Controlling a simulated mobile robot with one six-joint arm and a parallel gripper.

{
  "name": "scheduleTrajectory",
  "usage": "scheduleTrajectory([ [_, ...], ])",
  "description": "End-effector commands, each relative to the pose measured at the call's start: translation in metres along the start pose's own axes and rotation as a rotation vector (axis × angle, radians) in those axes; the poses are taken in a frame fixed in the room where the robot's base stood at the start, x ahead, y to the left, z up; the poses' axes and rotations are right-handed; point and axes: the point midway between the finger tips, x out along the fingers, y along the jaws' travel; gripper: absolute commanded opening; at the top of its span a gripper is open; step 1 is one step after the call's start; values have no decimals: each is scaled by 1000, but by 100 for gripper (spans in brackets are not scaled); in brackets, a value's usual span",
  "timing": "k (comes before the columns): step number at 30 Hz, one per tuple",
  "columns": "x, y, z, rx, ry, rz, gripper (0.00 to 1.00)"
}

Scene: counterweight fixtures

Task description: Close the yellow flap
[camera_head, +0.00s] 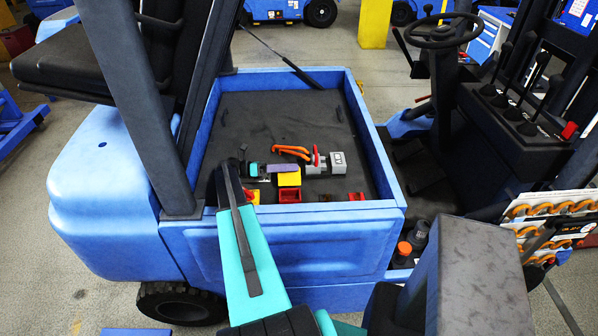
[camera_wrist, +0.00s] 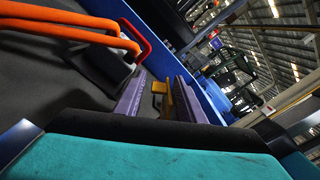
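The yellow flap (camera_head: 289,179) stands raised at the back of a small red box (camera_head: 290,196) in the blue-walled bay. The box's dark inside shows. My gripper (camera_head: 283,168) is low in the bay, at the far edge of the flap in the head view. In the wrist view, its two purple fingers (camera_wrist: 158,97) stand apart. A yellow part (camera_wrist: 159,88) shows in the gap between them, close to the right finger. I cannot tell whether it touches. My teal wrist covers part of the area left of the flap.
Orange handles (camera_head: 291,151), a red lever (camera_head: 316,156) and a grey block (camera_head: 338,162) sit just behind and right of my gripper. Other small red parts (camera_head: 356,196) lie along the near wall. The blue bay wall (camera_head: 368,150) rises at the right. The bay's back floor is clear.

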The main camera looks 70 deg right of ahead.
Motion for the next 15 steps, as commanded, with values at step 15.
scheduleTrajectory([
  [15, 40, 0, 0, 0, 0, 0, 36],
])
